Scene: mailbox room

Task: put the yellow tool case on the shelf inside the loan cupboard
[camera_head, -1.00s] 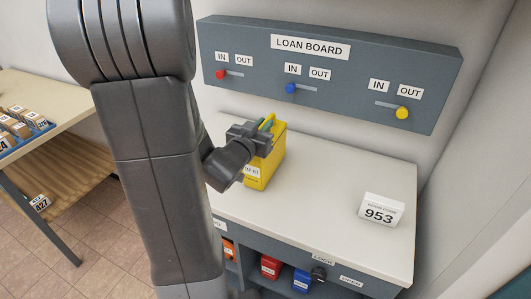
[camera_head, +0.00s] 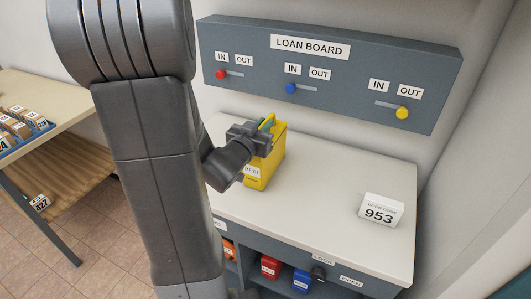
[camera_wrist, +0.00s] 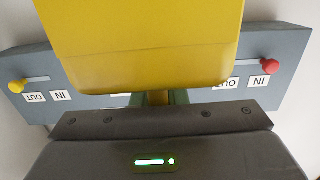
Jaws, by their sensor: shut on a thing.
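The yellow tool case (camera_head: 258,172) is at the back left of the white cupboard top (camera_head: 320,185). My gripper (camera_head: 262,138) is shut on it near its upper part. I cannot tell whether the case rests on the top or hangs just above it. In the wrist view the yellow case (camera_wrist: 140,45) fills the upper middle, in front of my gripper (camera_wrist: 160,98). The loan cupboard (camera_head: 245,262) is below the white top. Its opening shows several coloured cases, and my arm hides its left part.
A red case (camera_head: 270,267) and a blue case (camera_head: 301,281) stand inside the cupboard, with a dark lock knob (camera_head: 319,273) to the right. A room code sign (camera_head: 380,210) stands on the top. The loan board (camera_head: 330,75) is on the wall behind.

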